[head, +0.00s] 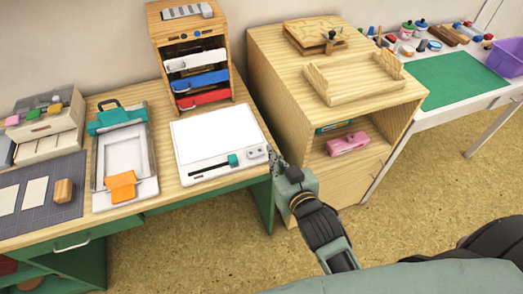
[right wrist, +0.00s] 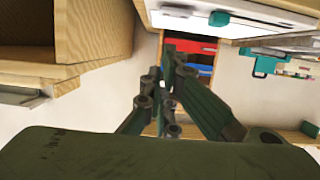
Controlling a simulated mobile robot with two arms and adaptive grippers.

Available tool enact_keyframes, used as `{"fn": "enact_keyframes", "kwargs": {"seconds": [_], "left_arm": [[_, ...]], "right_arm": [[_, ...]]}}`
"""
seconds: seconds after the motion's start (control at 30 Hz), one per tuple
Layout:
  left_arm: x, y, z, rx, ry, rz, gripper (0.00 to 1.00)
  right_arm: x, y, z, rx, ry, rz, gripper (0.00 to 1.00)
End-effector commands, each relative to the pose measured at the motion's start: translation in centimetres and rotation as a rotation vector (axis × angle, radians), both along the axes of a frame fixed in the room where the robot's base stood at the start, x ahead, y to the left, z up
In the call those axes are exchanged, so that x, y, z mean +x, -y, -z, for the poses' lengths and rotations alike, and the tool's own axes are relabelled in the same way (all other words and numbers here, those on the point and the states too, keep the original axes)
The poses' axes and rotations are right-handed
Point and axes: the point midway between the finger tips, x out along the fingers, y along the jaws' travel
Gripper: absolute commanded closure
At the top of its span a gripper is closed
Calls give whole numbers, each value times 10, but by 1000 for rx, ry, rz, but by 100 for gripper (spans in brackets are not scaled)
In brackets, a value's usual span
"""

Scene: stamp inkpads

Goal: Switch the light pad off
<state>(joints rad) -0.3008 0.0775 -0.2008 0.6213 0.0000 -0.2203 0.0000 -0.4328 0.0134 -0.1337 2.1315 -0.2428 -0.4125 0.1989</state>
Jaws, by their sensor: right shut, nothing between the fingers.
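The light pad (head: 210,135) lies on the right end of the wooden desk. Its panel is bright white, and a dark slot with a teal slider (head: 233,160) runs along its front edge. A small pale switch block (head: 257,152) with dark spots sits at its front right corner. My right gripper (head: 273,156) is shut and empty, just right of that block at the desk's edge; whether it touches is unclear. In the right wrist view the shut fingers (right wrist: 164,98) show below the pad (right wrist: 245,25). My left gripper is not in view.
A wooden cabinet (head: 350,103) with shelves stands right of the desk, beside my right arm. A small drawer tower (head: 158,57) stands behind the pad. A metal tray (head: 147,150) with teal and orange parts lies left of it.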

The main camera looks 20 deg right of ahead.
Motion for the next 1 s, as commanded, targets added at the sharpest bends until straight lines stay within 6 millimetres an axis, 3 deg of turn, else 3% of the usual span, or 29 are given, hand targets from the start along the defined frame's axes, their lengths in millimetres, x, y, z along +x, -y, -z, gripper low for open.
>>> {"fn": "enact_keyframes", "kwargs": {"seconds": [0.13, 0.57, 0.77, 1.0], "left_arm": [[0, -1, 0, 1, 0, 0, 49], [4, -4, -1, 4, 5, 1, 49], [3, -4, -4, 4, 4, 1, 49], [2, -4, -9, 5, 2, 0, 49]], "right_arm": [[0, 2, -17, 3, 28, 7, 100], [4, 2, -17, 3, 31, 7, 100], [30, 1, -12, 3, 32, 6, 100], [77, 0, -1, 3, 32, 6, 100]]}}
